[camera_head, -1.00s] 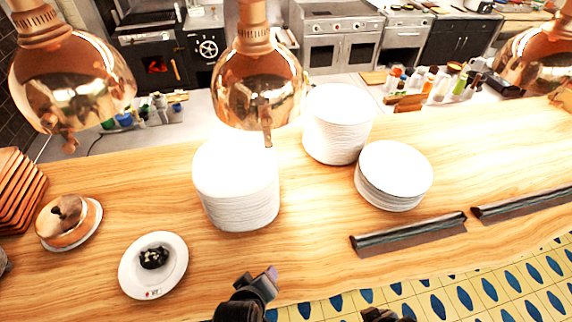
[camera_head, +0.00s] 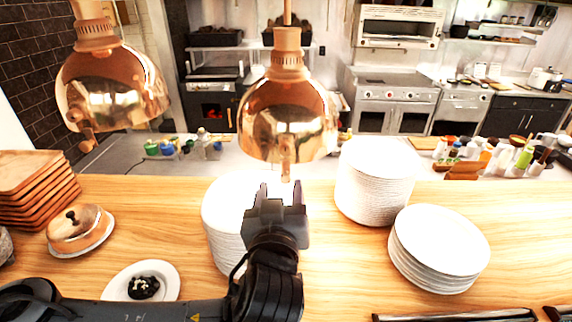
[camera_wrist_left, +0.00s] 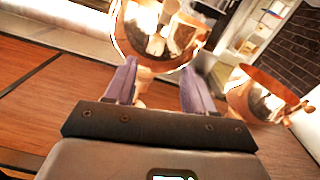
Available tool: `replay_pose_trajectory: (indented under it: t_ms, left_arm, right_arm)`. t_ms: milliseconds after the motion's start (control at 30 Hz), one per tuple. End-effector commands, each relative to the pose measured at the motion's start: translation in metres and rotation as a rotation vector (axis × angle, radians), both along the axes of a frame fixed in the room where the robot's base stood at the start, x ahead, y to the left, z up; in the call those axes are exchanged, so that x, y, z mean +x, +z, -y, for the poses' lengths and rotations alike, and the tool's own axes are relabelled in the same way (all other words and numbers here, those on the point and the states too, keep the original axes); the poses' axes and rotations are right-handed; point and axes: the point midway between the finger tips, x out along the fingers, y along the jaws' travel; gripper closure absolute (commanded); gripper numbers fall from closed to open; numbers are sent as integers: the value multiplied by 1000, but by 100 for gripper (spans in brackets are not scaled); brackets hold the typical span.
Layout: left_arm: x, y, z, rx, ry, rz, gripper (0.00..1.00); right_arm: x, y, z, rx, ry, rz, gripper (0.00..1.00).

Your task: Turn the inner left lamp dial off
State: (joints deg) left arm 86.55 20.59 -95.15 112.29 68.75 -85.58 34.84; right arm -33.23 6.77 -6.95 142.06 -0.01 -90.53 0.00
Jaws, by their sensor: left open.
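The inner left lamp (camera_head: 288,110) is a shiny copper dome hanging over the counter. Its small copper dial (camera_head: 286,168) hangs at the dome's lower front edge. My left gripper (camera_head: 280,190) is open and points up just below the dial in the head view. In the left wrist view the lamp (camera_wrist_left: 160,38) is straight ahead, and a copper piece, seemingly the dial, shows between the open fingers (camera_wrist_left: 160,85). I cannot tell whether they touch it. My right gripper is out of view.
The outer left lamp (camera_head: 112,88) hangs to the left; it also shows in the left wrist view (camera_wrist_left: 255,92). Plate stacks (camera_head: 375,185) stand behind and right of my gripper, another (camera_head: 438,245) nearer. A plate with dark food (camera_head: 172,276) lies by my left arm.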

Motion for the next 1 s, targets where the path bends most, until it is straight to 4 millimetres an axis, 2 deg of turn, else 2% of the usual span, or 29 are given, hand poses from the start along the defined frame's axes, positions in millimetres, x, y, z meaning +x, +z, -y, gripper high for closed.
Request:
replay_pose_trajectory:
  t_ms: [167,467,700,1000]
  left_arm:
    - [3,14,1,-2,1,25,46]
    - [24,15,2,-2,1,21,46]
    - [60,16,3,-1,3,22,46]
    - [97,14,6,0,1,25,46]
  right_arm:
    - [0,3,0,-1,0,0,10]
    - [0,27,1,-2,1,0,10]
    - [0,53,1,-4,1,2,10]
    - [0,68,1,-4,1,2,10]
